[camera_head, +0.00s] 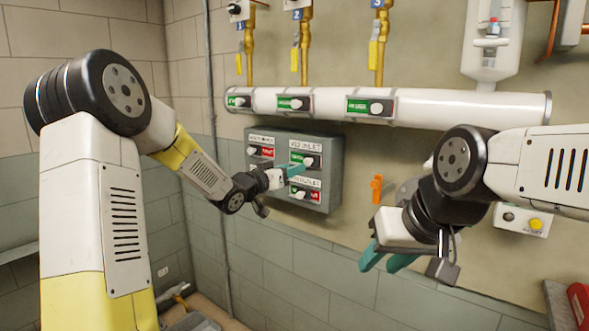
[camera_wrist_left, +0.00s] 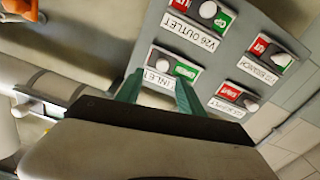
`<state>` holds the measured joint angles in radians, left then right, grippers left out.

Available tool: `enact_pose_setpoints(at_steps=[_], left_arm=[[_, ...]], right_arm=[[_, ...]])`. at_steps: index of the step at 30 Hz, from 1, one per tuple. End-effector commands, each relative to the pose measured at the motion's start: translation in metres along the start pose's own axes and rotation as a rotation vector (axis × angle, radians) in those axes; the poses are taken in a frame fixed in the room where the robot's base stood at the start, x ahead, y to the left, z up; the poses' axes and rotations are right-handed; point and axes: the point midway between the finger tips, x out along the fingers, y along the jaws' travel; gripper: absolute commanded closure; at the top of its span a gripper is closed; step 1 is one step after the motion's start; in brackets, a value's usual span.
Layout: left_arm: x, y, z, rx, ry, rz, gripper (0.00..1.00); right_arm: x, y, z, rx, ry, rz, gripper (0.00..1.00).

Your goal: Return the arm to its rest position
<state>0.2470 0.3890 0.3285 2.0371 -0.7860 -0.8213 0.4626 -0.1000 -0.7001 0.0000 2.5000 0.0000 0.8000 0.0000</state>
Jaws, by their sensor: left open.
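My left arm comes in from the left, and its gripper (camera_head: 288,171) is at the front of a grey switch panel (camera_head: 335,172). In the left wrist view its two teal fingers (camera_wrist_left: 158,90) are apart. They stand on either side of the inlet switch (camera_wrist_left: 175,66), which has a white knob and shows green. Whether the fingers touch the knob cannot be told. My right gripper (camera_head: 386,259) hangs at the right with its teal fingers pointing down and a gap between them, with nothing seen held.
Other switches on the panel include the outlet one (camera_wrist_left: 208,10) and two showing red. A white pipe (camera_head: 440,107) runs along the wall above. An orange handle (camera_head: 376,188) and a box with a yellow button (camera_head: 536,224) are to the right.

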Motion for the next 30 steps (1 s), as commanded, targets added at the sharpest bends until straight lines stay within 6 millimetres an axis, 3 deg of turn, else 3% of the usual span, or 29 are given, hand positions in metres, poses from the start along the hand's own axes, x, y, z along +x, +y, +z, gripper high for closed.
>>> enact_pose_setpoints(at_steps=[8, 11, 14, 17, 22, 26, 30], left_arm=[[-0.003, -0.001, -0.002, 0.010, -0.014, -0.018, 0.55], [-0.015, -0.003, -0.009, 0.043, -0.063, -0.082, 0.55], [-0.043, -0.008, -0.016, 0.085, -0.155, -0.197, 0.55], [-0.087, -0.011, -0.021, 0.109, -0.266, -0.327, 0.55], [-0.178, -0.001, -0.016, 0.076, -0.457, -0.502, 0.55], [-0.253, 0.025, 0.002, -0.003, -0.603, -0.571, 0.55], [-0.321, 0.064, 0.029, -0.106, -0.743, -0.569, 0.55]], right_arm=[[0.000, 0.000, 0.000, 0.000, 0.000, 0.000, 0.64], [0.000, 0.000, 0.000, 0.000, 0.000, 0.000, 0.64], [0.000, 0.000, 0.000, 0.000, 0.000, 0.000, 0.64], [0.000, 0.000, 0.000, 0.000, 0.000, 0.000, 0.64], [0.000, 0.000, 0.000, 0.000, 0.000, 0.000, 0.64], [0.000, 0.000, 0.000, 0.000, 0.000, 0.000, 0.64], [0.000, 0.000, 0.000, 0.000, 0.000, 0.000, 0.64]])
